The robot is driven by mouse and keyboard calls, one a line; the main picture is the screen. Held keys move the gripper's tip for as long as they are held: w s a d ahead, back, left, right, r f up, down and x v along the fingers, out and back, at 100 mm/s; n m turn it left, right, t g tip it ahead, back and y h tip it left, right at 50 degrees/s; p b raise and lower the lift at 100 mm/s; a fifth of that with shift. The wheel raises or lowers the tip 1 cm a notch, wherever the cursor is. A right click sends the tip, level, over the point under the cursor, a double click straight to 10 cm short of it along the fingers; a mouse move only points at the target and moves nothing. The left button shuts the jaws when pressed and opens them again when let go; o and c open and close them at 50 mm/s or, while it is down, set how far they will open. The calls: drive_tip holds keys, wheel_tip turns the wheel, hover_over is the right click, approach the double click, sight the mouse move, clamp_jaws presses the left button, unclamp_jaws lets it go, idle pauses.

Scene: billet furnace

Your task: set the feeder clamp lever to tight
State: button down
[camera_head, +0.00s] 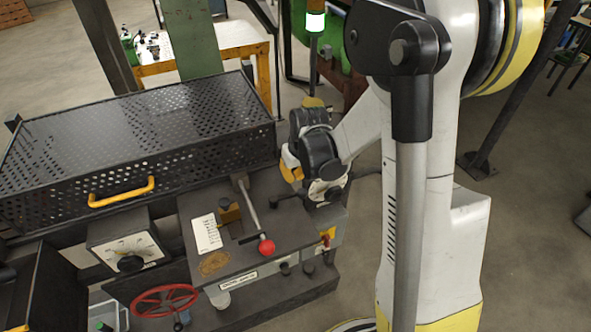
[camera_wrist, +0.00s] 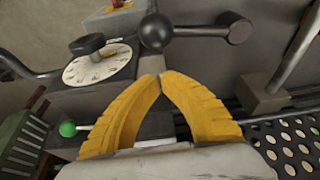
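My gripper's two yellow fingers (camera_wrist: 162,76) arch together with their tips meeting, and nothing shows gripped between them. Just beyond the tips in the wrist view is a dark lever (camera_wrist: 199,32) with a large ball at its left end and a knob at its right. The fingers look apart from it. In the head view my gripper (camera_head: 290,162) is partly hidden by my wrist, at the right side of the machine top. A grey lever (camera_head: 248,205) with a red ball end stands left of it. No readable label tells which lever is the feeder clamp.
A perforated cover (camera_head: 140,130) with a yellow handle (camera_head: 122,192) fills the left. A dial box (camera_head: 128,245) and a red handwheel (camera_head: 165,300) are at the front. In the wrist view are a dial (camera_wrist: 97,68), a green ball (camera_wrist: 67,129) and a bracket with a post (camera_wrist: 265,92).

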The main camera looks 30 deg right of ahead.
sight(289, 196)
drive_tip(key=shift+s+r, duration=0.25)
drive_tip(key=shift+s, duration=0.65)
drive_tip(key=shift+s+r, duration=0.25)
drive_tip(key=shift+s, duration=0.6)
drive_tip(key=shift+s, duration=0.1)
drive_tip(key=shift+s+m, duration=0.25)
drive_tip(key=shift+m, duration=0.15)
